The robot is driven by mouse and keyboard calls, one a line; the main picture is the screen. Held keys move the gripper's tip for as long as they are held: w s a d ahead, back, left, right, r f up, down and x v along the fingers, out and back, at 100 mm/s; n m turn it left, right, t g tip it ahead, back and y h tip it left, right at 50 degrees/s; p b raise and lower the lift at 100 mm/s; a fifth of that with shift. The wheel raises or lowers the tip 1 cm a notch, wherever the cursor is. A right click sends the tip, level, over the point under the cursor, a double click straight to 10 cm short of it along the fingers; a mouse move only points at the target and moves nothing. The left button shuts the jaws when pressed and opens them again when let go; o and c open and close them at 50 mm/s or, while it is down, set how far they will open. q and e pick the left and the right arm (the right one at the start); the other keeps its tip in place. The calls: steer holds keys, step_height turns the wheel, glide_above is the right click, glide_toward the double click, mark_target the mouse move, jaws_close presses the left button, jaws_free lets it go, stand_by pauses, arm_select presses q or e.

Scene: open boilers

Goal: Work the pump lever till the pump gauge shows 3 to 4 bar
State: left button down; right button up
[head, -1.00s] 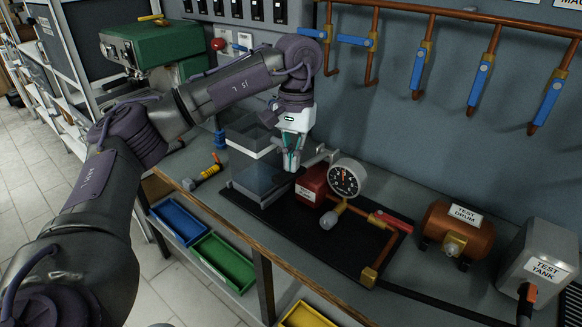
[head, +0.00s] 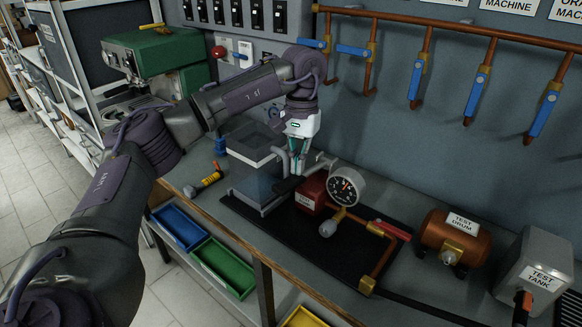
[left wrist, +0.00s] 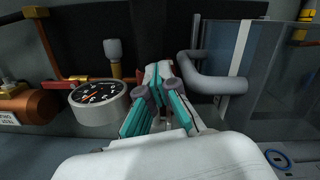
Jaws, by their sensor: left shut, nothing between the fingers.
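The pump is a red block (head: 313,190) on a black mat (head: 330,241), beside a clear tank (head: 252,172). My right gripper is out of view.
Copper pipe with a red-handled valve (head: 389,230) runs right of the pump. A copper test drum (head: 455,238) and grey test tank (head: 535,270) stand further right. Blue-handled taps (head: 477,93) hang behind. Blue (head: 180,226) and green (head: 223,268) bins sit below the bench's front edge.

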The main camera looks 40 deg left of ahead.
arm_select(q)
step_height(320, 180, up, 12)
steer(key=w, duration=0.1)
steer(key=shift+a, duration=0.15)
stand_by(0.4)
steer(key=shift+f, duration=0.1)
stand_by(0.8)
